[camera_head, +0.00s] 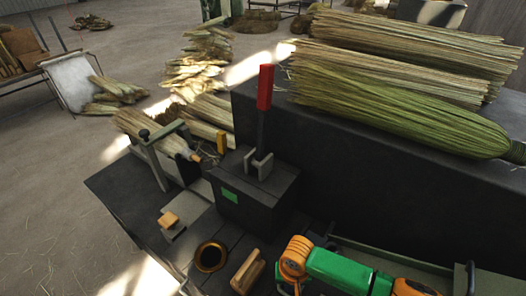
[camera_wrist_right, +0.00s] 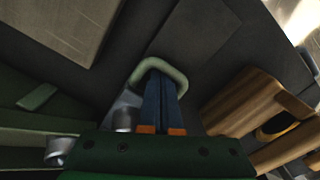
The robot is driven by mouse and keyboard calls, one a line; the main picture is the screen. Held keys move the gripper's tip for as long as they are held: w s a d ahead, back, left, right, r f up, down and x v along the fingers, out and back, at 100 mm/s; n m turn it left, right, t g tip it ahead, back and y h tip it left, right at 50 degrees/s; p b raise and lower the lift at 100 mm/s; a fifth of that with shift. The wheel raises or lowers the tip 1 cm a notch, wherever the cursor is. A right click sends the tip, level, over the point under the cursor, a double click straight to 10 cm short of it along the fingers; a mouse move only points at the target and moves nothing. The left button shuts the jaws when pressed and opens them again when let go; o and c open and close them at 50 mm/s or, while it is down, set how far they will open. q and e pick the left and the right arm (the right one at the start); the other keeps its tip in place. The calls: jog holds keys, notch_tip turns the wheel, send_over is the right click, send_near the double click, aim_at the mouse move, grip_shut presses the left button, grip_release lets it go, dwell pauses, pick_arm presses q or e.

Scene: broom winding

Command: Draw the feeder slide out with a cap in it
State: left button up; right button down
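My right gripper (camera_head: 296,292) reaches in at the bottom of the head view, with its green and orange arm; its fingertips are hard to make out there. In the right wrist view its two blue fingers (camera_wrist_right: 161,82) lie side by side with only a thin gap. Their tips are at a pale green loop handle (camera_wrist_right: 181,77), which I take as the feeder slide's. The loop bends around the tips; no bar shows between the fingers. The slide's body and any cap in it cannot be made out. My left gripper is not in view.
A black box (camera_head: 255,203) with a red lever (camera_head: 264,88) stands on the bench. A brass ring (camera_head: 210,256) and a wooden block (camera_head: 247,272) lie in front. Broom bundles (camera_head: 400,110) cover the raised ledge at right. A clamp frame (camera_head: 152,165) stands at left.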

jog(key=shift+s+a+r+p, duration=0.1)
jog(key=shift+s+a+p, duration=0.5)
jog(key=shift+s, duration=0.25)
jog(key=shift+s+a+r+p, duration=0.1)
jog(key=shift+s+a+p, duration=0.45)
jog(key=shift+s, duration=0.3)
jog(key=shift+s+a+f+p, duration=0.15)
jog(key=shift+s+a+p, duration=0.25)
jog(key=shift+s, duration=0.3)
jog(key=shift+w+r+p, duration=0.1)
jog(key=shift+r+p, duration=0.6)
jog(key=shift+r, duration=0.65)
jog(key=shift+w+d+r, duration=0.1)
jog(key=shift+r, duration=1.25)
jog(key=shift+w+d+r, duration=0.1)
jog(key=shift+r, duration=1.2)
